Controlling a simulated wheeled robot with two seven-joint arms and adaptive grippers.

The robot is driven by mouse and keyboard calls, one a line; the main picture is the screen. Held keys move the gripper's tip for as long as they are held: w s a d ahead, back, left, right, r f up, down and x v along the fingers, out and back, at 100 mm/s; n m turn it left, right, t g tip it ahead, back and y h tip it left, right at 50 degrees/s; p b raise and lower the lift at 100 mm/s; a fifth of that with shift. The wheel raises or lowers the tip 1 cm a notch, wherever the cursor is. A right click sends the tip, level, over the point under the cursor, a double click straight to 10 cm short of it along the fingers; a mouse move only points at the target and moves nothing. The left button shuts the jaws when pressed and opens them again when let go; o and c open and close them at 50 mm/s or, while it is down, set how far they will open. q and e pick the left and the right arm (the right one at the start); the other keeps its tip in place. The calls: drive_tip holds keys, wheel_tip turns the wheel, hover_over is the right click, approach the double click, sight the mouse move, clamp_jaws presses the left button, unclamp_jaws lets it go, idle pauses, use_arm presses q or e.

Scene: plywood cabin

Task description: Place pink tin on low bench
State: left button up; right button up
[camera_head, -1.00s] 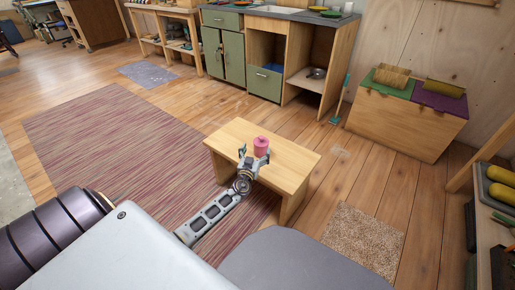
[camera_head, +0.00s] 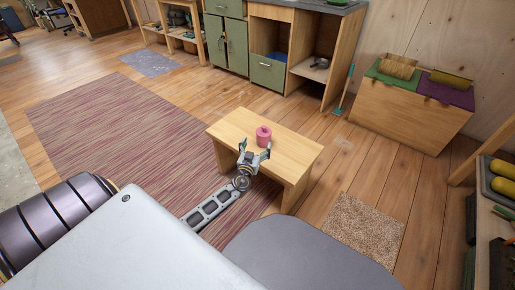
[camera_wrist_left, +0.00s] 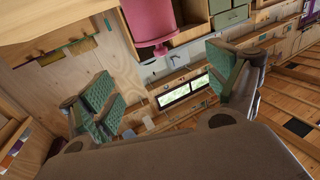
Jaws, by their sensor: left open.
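The pink tin (camera_head: 264,136) stands upright on top of the low bench (camera_head: 300,152), a small wooden bench. My left gripper (camera_head: 254,151) is just on the near side of the tin, with its fingers spread open. In the left wrist view the pink tin (camera_wrist_left: 150,22) is at the top, beyond the open fingertips (camera_wrist_left: 165,88) and apart from them. The bench top (camera_wrist_left: 60,18) shows at the upper left of that view. My right gripper is not in view.
A striped rug (camera_head: 120,150) lies left of the bench and a small beige mat (camera_head: 362,229) to its right. A wooden chest (camera_head: 405,112) with cushions stands behind right. Green cabinets (camera_head: 226,42) line the back. A shelf (camera_head: 500,215) is at the right edge.

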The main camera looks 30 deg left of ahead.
use_arm(q)
drive_tip(key=s+d+f+g+h, duration=0.1)
drive_tip(key=s+d+f+g, duration=0.3)
drive_tip(key=s+d+f, duration=0.3)
drive_tip(key=s+d+f+g+h, duration=0.25)
drive_tip(key=s+d+f, duration=0.25)
drive_tip(key=s, duration=0.4)
drive_tip(key=s+d+r+m+g+h, duration=0.1)
drive_tip(key=s+d+m+g+h, duration=0.3)
drive_tip(key=s+d, duration=0.8)
drive_tip(key=d+m+h, duration=0.1)
drive_tip(key=d+h, duration=0.1)
drive_tip(key=d, duration=0.1)
drive_tip(key=shift+s+d+r, duration=0.15)
drive_tip(key=shift+d+r, duration=0.05)
drive_tip(key=shift+d, duration=0.2)
